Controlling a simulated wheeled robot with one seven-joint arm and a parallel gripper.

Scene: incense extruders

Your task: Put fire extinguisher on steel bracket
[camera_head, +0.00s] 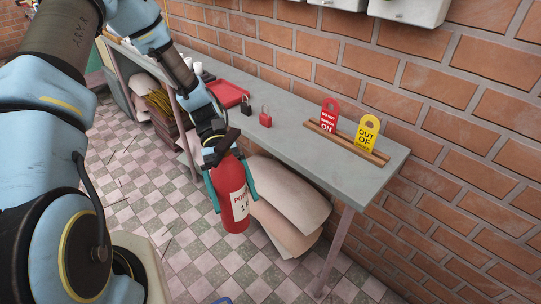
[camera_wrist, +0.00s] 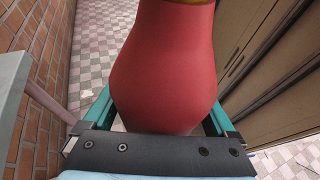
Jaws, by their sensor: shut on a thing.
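A red fire extinguisher (camera_head: 233,198) with a white label hangs upright in my gripper (camera_head: 231,187). The gripper's teal fingers are shut on its body, one on each side. It is held in the air in front of the grey table's front edge, clear of the floor. In the wrist view the red body (camera_wrist: 165,75) fills the space between the fingers (camera_wrist: 165,110). The extinguisher's top is partly hidden by my wrist in the head view. I cannot make out a steel bracket in either view.
A grey table (camera_head: 300,130) runs along the brick wall (camera_head: 440,150). It bears a wooden rack (camera_head: 345,146) with red and yellow tags, padlocks (camera_head: 265,117) and a red tray (camera_head: 228,93). Beige sacks (camera_head: 285,205) lie under it. Tiled floor (camera_head: 190,255) is open at left.

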